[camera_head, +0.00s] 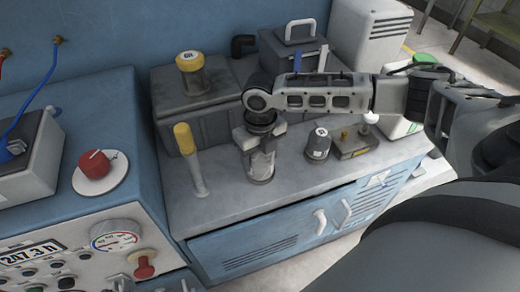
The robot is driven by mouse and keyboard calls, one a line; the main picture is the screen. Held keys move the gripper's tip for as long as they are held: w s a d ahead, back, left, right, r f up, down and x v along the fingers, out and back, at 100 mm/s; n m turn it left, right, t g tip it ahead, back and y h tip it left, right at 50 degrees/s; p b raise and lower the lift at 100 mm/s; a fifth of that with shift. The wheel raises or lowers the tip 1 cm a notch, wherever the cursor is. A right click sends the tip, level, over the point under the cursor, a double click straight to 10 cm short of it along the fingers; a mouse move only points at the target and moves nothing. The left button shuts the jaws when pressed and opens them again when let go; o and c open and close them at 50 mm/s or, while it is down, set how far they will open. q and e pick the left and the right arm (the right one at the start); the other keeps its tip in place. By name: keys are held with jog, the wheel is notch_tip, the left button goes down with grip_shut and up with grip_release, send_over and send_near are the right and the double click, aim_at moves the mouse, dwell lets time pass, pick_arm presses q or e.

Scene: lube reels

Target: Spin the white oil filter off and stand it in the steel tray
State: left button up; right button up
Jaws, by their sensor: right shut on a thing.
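My right gripper (262,139) reaches in from the right and points down over the workbench. It is shut on the upper part of a pale, upright cylinder (262,165), which looks like the white oil filter. The cylinder's lower end is at a dark ring close to the bench top; I cannot tell whether it rests there. The gripper and wrist hide its top. I cannot clearly make out the steel tray; a low grey metal piece (356,144) with brass-coloured parts lies to the right. My left gripper is out of view.
A yellow-topped upright tool (190,160) stands left of the gripper, and a small dark canister (318,144) stands right. Dark boxes (196,92) stand behind, one with a yellow-capped can (190,74). A blue console (100,140) with a red knob is at left.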

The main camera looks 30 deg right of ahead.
dwell(0.3)
jog(key=shift+r+n+p, duration=0.1)
jog(key=shift+n+p, duration=0.25)
jog(key=shift+n, duration=0.25)
jog(key=shift+n+p, duration=0.4)
jog(key=shift+n, duration=0.4)
jog(key=n, duration=0.2)
jog(key=shift+d+n, duration=0.1)
jog(key=shift+n, duration=0.2)
jog(key=o, duration=1.3)
jog(key=shift+f, duration=0.2)
jog(key=shift+c, duration=0.2)
